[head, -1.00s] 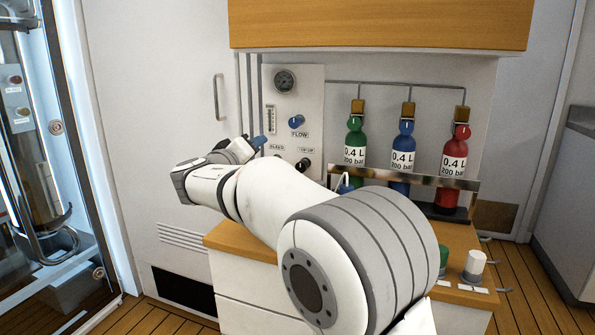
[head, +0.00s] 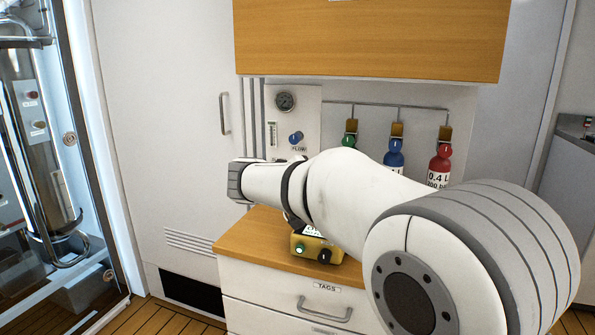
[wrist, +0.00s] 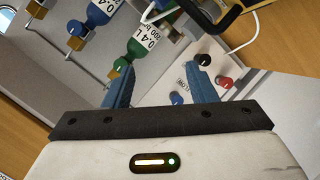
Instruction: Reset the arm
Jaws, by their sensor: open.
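My gripper (wrist: 160,78) shows in the wrist view with its two blue fingers apart and nothing between them. Beyond the fingers are the fill panel's blue knob (wrist: 177,98), a red knob (wrist: 224,82) and a dark knob (wrist: 204,60). My white arm (head: 350,190) stretches across the head view, in front of the panel and the cylinders. The gripper itself is hidden there behind my arm.
Green (head: 349,141), blue (head: 393,155) and red (head: 440,163) cylinders stand at the panel, partly covered by my arm. A yellow device (head: 318,247) sits on the wooden counter (head: 255,235). A wooden cabinet (head: 370,40) hangs above. A glass-fronted unit (head: 40,150) stands at left.

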